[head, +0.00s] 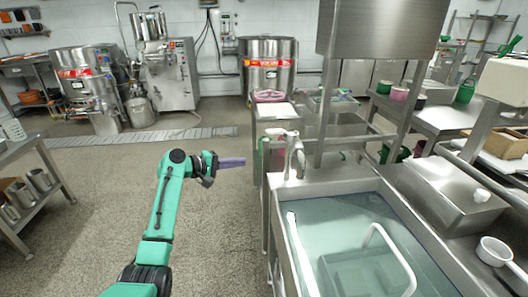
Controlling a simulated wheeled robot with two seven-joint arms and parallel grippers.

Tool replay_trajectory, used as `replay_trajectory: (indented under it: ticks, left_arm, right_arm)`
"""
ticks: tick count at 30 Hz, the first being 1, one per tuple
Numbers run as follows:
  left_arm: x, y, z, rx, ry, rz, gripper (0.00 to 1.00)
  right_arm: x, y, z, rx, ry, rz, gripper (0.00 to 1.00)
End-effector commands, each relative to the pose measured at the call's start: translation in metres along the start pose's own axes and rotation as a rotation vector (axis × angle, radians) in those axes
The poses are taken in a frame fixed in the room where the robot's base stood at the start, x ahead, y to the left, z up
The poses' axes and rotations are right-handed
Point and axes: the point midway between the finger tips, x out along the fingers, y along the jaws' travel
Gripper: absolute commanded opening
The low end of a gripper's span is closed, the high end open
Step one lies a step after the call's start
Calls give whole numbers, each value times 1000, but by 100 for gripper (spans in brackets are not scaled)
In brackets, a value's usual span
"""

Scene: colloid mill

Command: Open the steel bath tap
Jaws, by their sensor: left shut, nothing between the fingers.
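My left gripper (240,161), with purple fingers, is shut and empty. It is to the left of the tap, pointing right toward it, with a clear gap between them. The tap's handle is too small to make out clearly. My right gripper is out of view.
The bath holds greenish water with a white bent tube (392,246) in it. A steel hood on posts (380,28) rises behind the tap. A white scoop (495,252) lies at the right. The speckled floor (105,190) to the left is clear.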

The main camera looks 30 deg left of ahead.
Motion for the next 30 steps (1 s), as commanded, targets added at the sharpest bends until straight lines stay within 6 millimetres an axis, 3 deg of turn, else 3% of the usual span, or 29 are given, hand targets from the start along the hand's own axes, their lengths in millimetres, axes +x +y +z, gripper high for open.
replay_trajectory:
  ticks: [1,3,7,20,30]
  left_arm:
    - [-14,35,4,14,-39,90,0]
    - [-38,82,18,30,-104,181,0]
    - [-65,123,36,57,-170,254,0]
    - [-59,130,39,56,-179,259,0]
    - [6,148,52,56,-181,258,0]
  right_arm:
    - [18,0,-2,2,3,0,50]
    - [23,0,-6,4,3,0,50]
    - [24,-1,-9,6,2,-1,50]
    - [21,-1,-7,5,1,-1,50]
    - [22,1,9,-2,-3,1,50]
